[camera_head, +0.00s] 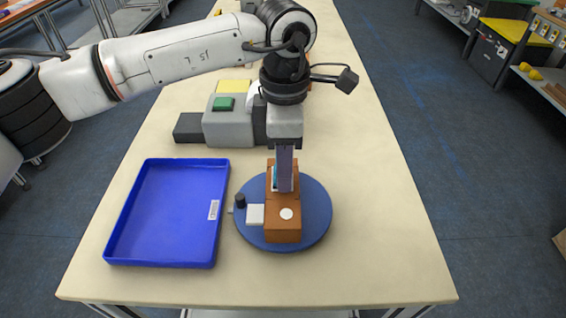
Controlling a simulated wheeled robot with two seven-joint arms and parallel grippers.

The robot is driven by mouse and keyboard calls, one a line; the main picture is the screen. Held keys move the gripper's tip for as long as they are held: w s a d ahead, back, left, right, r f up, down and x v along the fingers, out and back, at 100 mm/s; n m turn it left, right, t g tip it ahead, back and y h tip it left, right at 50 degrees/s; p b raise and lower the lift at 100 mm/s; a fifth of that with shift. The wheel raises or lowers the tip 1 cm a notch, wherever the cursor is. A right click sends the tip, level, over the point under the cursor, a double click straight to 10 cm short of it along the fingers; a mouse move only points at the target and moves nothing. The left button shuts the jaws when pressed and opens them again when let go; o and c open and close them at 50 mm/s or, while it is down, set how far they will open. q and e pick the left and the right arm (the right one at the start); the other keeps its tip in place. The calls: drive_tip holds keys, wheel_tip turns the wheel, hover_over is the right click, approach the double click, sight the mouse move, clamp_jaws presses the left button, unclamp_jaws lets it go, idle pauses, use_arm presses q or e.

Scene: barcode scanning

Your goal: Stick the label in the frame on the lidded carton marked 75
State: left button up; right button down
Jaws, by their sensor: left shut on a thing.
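A brown carton (283,234) stands on a round blue turntable (318,222). It has a round white spot on its near top part, and I cannot read a number on it. My left gripper (284,186) points straight down over the far part of the carton. It is shut on a small thin piece with white and teal edges (274,179), mostly hidden by the purple-grey finger. I cannot tell whether this piece is the label or whether it touches the carton. A framed label is not clearly visible. My right gripper is out of view.
An empty blue tray (112,238) with a barcode sticker lies left of the turntable. A white block (255,214) and a black knob (240,201) sit at the turntable's left edge. A grey device (228,128) with green and yellow tops stands behind. The table's right side is clear.

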use_arm(q)
drive_tip(key=shift+s+f+b, duration=0.1)
drive_tip(key=shift+f+b, duration=0.6)
drive_tip(key=shift+f, duration=0.05)
idle(2.2)
drive_tip(key=shift+r+p, duration=1.95)
drive_tip(key=shift+r, duration=1.7)
drive_tip(key=shift+f, duration=0.1)
drive_tip(key=shift+f, duration=2.8)
drive_tip(key=shift+f+b, duration=0.6)
drive_tip(key=shift+f, duration=0.05)
